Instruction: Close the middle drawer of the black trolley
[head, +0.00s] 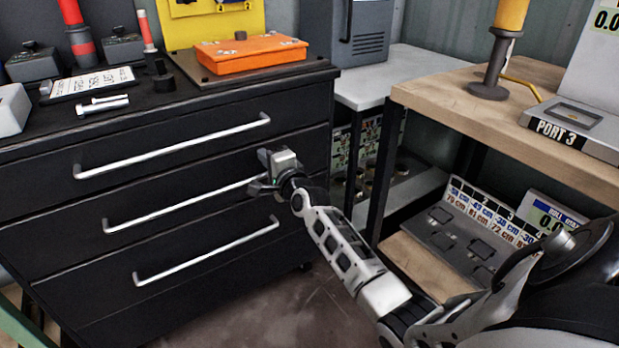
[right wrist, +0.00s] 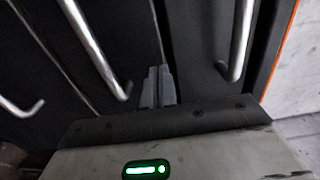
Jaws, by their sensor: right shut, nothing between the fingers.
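The black trolley (head: 60,275) stands on the left in the head view, with three stacked drawers and long silver bar handles. The middle drawer (head: 165,192) has its handle (head: 180,208) running across its front; any gap behind this front is too small to tell. My right gripper (head: 257,187) is shut and empty at the right end of the middle handle. In the right wrist view, its closed fingertips (right wrist: 158,86) point at the dark drawer fronts, beside the end of a handle (right wrist: 124,92). Whether they touch the front cannot be told. My left gripper is out of view.
An orange case (head: 250,54), bolts (head: 103,105) and other tools lie on the trolley top. A wooden bench (head: 440,100) and grey cabinet (head: 358,32) stand to the right. Open floor (head: 265,295) lies in front of the trolley, below my right arm.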

